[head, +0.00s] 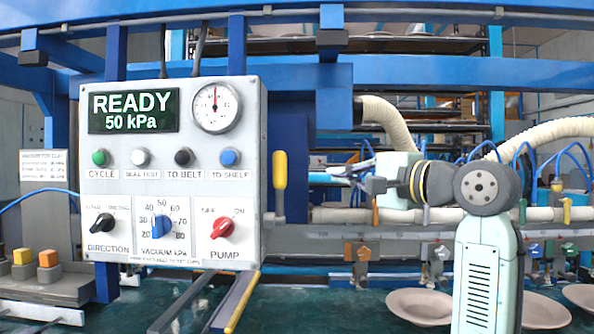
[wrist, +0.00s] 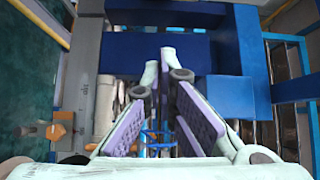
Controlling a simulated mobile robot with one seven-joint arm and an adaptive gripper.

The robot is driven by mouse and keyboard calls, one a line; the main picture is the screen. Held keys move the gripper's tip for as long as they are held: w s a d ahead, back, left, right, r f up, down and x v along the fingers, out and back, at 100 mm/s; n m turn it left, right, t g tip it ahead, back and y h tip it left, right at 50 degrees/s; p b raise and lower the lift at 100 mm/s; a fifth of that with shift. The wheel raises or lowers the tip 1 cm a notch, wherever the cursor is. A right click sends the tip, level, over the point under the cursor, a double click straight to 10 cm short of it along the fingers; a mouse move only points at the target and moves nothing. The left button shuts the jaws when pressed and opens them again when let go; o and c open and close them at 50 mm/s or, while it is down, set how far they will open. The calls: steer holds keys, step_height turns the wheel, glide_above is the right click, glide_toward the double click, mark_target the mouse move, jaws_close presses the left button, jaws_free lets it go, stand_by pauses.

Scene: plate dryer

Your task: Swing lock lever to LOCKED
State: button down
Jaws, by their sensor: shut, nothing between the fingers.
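A lever with an upright yellow handle (head: 280,170) stands just right of the white control panel in the head view. I take it for the lock lever, but I can read no LOCKED mark by it. My gripper (head: 336,172) is to the right of the handle in the picture, apart from it, and points left and away. In the wrist view my gripper (wrist: 166,75) has its purple-padded fingers brought together at the tips, with nothing held. An orange-yellow knob (wrist: 55,131) shows at the left there; I cannot tell whether it is the same lever.
The control panel (head: 170,170) reads READY, 50 kPa. Two rails (head: 235,301) run out below it. A pipe (head: 340,215) with several small valves runs behind my arm. Plates (head: 420,306) lie on the green surface. Blue beams (wrist: 236,97) lie ahead of my fingers.

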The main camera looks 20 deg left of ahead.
steer(key=shift+d+r, duration=0.1)
steer(key=shift+d, duration=0.2)
steer(key=p+x, duration=0.3)
steer(key=x, duration=0.7)
steer(key=s, duration=0.3)
steer(key=shift+s+a, duration=0.35)
steer(key=shift+s, duration=0.05)
steer(key=shift+s, duration=0.15)
steer(key=shift+s+d+b, duration=0.1)
steer(key=shift+s+b, duration=0.05)
steer(key=shift+b, duration=0.15)
